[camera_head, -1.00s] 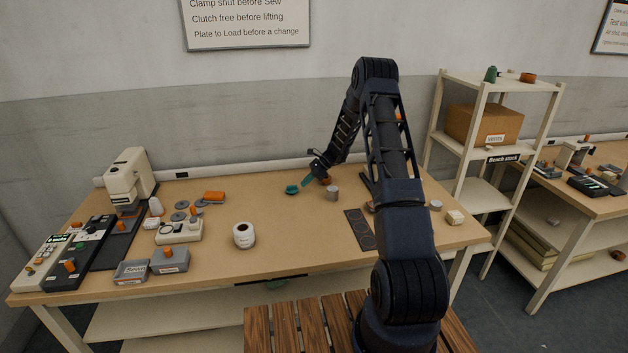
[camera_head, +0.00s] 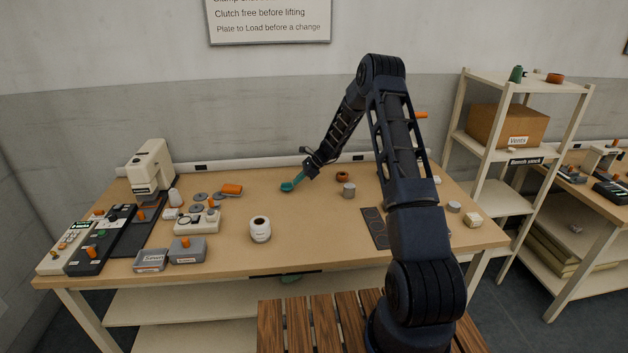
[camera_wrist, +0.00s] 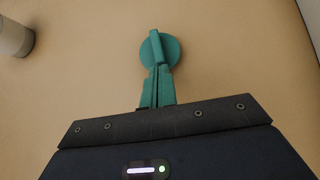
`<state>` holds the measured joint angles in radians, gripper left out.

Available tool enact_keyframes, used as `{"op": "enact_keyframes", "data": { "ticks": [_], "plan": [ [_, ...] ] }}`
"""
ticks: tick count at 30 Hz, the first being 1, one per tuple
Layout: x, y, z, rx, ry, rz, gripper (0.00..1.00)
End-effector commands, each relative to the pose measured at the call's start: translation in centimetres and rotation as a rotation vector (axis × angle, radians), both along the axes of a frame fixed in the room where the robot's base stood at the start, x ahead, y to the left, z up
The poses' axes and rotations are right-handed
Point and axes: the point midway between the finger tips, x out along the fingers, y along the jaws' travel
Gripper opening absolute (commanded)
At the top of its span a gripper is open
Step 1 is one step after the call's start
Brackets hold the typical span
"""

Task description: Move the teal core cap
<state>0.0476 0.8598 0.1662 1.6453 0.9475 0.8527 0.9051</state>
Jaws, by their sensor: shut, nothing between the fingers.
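The teal core cap (camera_head: 286,187) lies on the table left of the arm's end. In the wrist view the cap (camera_wrist: 174,50) is a round disc with a raised bar across it, just beyond my fingertips. My gripper (camera_head: 297,181) has teal fingers, close to the cap's colour. In the wrist view my gripper (camera_wrist: 159,70) has its fingers together with nothing between them. The tips overlap the cap's near edge in the picture; I cannot tell whether they touch it.
A grey cylinder (camera_head: 349,190) and an orange-brown ring (camera_head: 342,176) stand right of the cap. A white roll (camera_head: 260,230) stands nearer the front. A sewing machine (camera_head: 152,165), grey bins and small parts crowd the left. The tabletop around the cap is clear.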

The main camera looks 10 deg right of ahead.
Motion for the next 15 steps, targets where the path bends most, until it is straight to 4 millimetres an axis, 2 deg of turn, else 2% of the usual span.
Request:
{"op": "enact_keyframes", "data": {
  "ticks": [1, 3, 7, 12, 15],
  "plan": [
    [0.0, 1.7, 0.0, 0.000, -0.001, 0.002, 0.00],
    [-0.1, 3.9, 0.0, 0.002, -0.001, 0.004, 0.00],
    [-0.1, 7.3, -0.1, 0.001, 0.001, 0.002, 0.00],
    [0.0, 9.8, 0.0, 0.001, 0.001, 0.001, 0.00],
    [0.0, 10.2, 0.0, 0.000, 0.001, -0.001, 0.00]
  ]
}}
